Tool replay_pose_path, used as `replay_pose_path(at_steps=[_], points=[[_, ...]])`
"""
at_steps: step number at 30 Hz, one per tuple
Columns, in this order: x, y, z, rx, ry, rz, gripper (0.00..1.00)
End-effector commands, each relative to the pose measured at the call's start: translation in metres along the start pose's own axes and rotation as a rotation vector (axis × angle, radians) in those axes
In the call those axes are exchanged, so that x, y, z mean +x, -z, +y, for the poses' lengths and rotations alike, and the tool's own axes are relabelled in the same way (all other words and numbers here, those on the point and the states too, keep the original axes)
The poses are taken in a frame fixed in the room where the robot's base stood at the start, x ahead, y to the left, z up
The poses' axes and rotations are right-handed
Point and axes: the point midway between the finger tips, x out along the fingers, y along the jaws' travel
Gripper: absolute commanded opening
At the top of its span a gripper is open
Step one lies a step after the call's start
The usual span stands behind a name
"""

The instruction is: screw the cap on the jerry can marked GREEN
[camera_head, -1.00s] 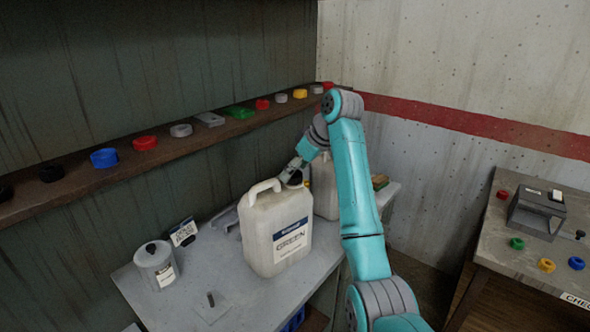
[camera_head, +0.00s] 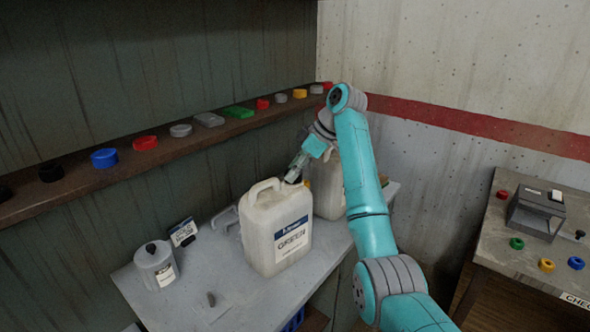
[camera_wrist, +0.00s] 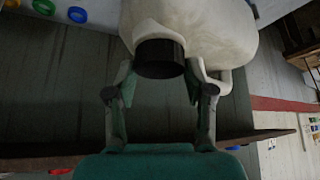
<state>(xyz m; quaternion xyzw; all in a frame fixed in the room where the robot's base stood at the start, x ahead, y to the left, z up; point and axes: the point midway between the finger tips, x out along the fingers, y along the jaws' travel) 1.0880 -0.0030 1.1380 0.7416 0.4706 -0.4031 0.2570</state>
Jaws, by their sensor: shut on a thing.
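The white jerry can (camera_head: 277,232) marked GREEN stands upright on the grey bench, its handle at the top left. A black cap (camera_head: 293,179) is at its mouth, at the top right. In the wrist view the black cap (camera_wrist: 160,57) sits against the white can (camera_wrist: 205,28), between the two fingers. My gripper (camera_head: 294,172) is shut on the cap from the back right; it also shows in the wrist view (camera_wrist: 161,80). The cap's thread is hidden, so I cannot tell how tightly it is seated.
A second pale can (camera_head: 328,188) stands just behind, partly hidden by my arm. A lidded tin (camera_head: 157,266) and small sign (camera_head: 182,232) are at the left. The wall shelf (camera_head: 75,188) holds several coloured caps. A side table (camera_head: 500,235) is at the right.

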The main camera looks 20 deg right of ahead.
Motion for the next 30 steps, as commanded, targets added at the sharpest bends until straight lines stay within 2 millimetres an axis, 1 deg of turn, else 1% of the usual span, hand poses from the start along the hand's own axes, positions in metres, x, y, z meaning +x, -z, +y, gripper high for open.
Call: replay_pose_path(at_steps=[8,9,13,17,27,30], points=[[0.0011,-0.0006,-0.0001,0.002,0.001,-0.001,0.14],[0.0011,-0.0005,-0.0001,0.002,0.001,-0.001,0.08],[0.0016,-0.0005,-0.0004,0.042,-0.027,-0.002,0.08],[0.0023,-0.0005,-0.0011,0.169,-0.110,-0.001,0.08],[0.0029,0.0001,-0.0013,0.557,-0.361,-0.002,0.08],[0.0022,-0.0010,0.0000,0.582,-0.375,-0.003,0.08]])
